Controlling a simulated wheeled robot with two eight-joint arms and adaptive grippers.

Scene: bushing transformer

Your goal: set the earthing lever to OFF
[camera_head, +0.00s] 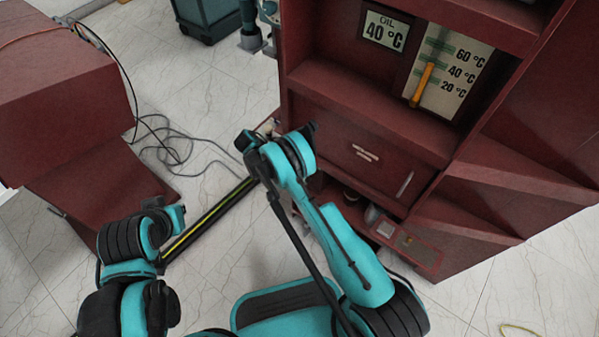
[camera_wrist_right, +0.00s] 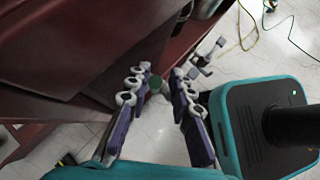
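The dark red transformer cabinet (camera_head: 330,125) fills the right of the head view. No part of it can be surely told as the earthing lever. In the right wrist view, my right gripper (camera_wrist_right: 158,76) is open, its two purple-and-grey fingers apart. A grey jointed fitting (camera_wrist_right: 204,62) is just right of the fingers. In the head view, my right arm reaches to the cabinet's left side, and its fingers are hidden. My left arm is at lower left; its gripper fingers do not show.
An oil gauge with a yellow pointer (camera_head: 422,85) is on the cabinet's upper part. A low shelf with a small red-and-green panel (camera_head: 415,247) is near the floor. A red box (camera_head: 60,95) stands at left, with loose cables (camera_head: 175,150) on the pale tiled floor.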

